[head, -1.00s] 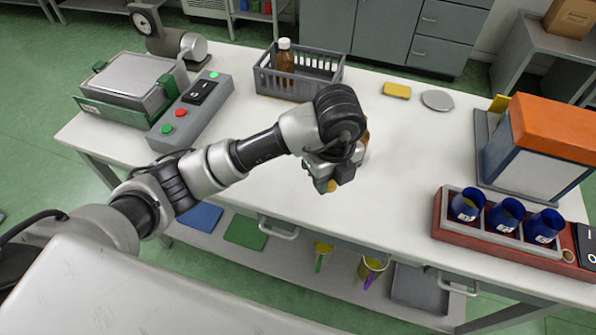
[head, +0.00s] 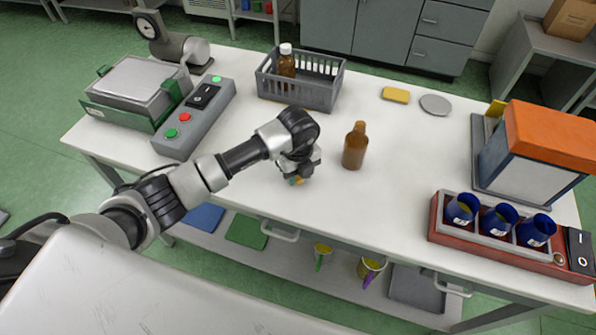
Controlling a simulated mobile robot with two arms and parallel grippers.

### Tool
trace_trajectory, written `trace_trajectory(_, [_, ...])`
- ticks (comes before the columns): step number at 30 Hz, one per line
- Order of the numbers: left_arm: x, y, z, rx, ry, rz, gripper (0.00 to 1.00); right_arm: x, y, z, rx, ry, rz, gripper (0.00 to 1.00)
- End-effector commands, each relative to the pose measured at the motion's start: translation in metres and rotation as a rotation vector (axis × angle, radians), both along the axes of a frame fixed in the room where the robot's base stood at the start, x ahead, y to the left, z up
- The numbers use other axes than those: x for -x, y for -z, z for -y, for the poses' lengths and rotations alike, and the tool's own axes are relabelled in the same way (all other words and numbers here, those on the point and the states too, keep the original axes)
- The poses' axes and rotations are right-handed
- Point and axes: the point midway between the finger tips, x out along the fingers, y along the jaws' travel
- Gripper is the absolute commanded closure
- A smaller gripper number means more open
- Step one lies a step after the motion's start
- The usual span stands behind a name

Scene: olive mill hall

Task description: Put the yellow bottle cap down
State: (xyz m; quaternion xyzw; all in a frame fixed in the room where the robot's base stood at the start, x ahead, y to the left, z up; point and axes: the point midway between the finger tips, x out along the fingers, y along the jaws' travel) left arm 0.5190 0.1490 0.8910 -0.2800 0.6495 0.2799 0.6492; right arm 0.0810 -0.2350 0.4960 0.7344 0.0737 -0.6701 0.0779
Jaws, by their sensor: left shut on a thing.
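My left gripper (head: 298,175) is shut on the yellow bottle cap (head: 295,181), of which only a small part shows below the fingers. The gripper is low over the white table (head: 400,205), near its front edge; I cannot tell whether the cap touches the tabletop. My right gripper is not in view.
A grey crate (head: 262,88) behind the gripper holds a brown bottle with a white cap (head: 286,62). A control box (head: 196,121) stands left. A yellow block (head: 396,95) and grey disc (head: 435,105) lie at the back. A rack with blue cups (head: 497,220) is at right.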

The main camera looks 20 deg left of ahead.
Motion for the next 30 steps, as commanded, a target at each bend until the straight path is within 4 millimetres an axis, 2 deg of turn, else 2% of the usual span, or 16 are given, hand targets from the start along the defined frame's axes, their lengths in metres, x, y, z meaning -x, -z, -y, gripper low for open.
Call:
trace_trajectory(12, [0.0, 0.009, 0.0, -0.001, 0.001, 0.001, 0.94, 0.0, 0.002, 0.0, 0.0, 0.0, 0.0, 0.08])
trace_trajectory(13, [0.0, 0.008, 0.0, -0.001, 0.001, 0.001, 0.63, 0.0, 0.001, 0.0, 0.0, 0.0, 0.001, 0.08])
trace_trajectory(18, [0.0, 0.007, 0.0, -0.001, 0.0, 0.001, 0.41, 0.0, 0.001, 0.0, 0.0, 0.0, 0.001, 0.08])
trace_trajectory(26, [0.0, 0.006, 0.0, -0.001, 0.0, 0.001, 0.41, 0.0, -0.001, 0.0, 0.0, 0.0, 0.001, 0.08])
trace_trajectory(30, [-0.001, -0.005, 0.0, 0.001, 0.0, 0.004, 0.41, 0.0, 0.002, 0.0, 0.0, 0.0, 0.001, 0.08])
